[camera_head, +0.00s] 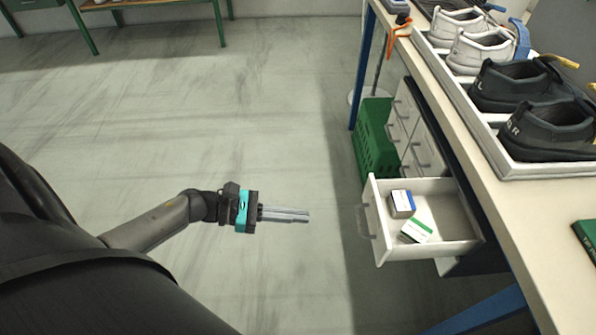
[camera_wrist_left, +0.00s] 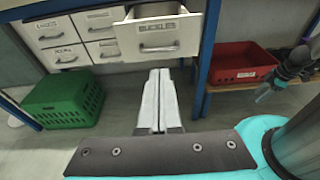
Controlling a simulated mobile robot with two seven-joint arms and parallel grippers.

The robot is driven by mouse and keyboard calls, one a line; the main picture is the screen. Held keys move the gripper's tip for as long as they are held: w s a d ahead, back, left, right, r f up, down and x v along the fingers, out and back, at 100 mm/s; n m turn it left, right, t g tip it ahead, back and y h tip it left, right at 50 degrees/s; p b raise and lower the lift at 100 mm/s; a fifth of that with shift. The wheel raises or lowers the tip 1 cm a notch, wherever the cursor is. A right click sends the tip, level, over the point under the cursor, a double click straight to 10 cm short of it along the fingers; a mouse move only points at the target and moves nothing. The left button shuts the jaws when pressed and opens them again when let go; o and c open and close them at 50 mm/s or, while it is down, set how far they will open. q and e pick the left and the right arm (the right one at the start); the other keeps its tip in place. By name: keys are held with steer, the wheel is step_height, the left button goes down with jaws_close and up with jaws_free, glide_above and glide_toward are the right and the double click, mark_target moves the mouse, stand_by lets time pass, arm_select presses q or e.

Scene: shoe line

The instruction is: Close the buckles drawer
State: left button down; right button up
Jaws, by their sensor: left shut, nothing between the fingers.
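The buckles drawer (camera_head: 460,243) is white and pulled open from the cabinet under the bench, with two small boxes (camera_head: 401,203) (camera_head: 416,231) inside. In the left wrist view its front (camera_wrist_left: 160,38) carries a label reading BUCKLES and a grey bar handle (camera_wrist_left: 159,49). My left gripper (camera_head: 307,215) is shut and empty, left of the drawer front and apart from it, with its fingers pointing toward it. In the left wrist view the shut fingers (camera_wrist_left: 158,75) point at the area just below the drawer front.
Closed labelled drawers (camera_wrist_left: 65,55) are beside the open one. A green crate (camera_head: 374,140) stands on the floor by the cabinet. A blue bench leg (camera_wrist_left: 207,50) and a red bin (camera_wrist_left: 242,62) are to the right in the wrist view. Shoes sit in a tray (camera_head: 520,172) on the bench.

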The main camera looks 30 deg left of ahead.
arm_select(q)
steer(key=x, duration=1)
steer(key=shift+w+d+b, duration=0.25)
steer(key=shift+d+b, duration=0.05)
steer(key=shift+b, duration=0.1)
arm_select(e)
steer(key=shift+w+a+r, duration=0.25)
steer(key=shift+w+a, duration=0.7)
steer(key=shift+w, duration=0.05)
steer(key=shift+s, duration=0.1)
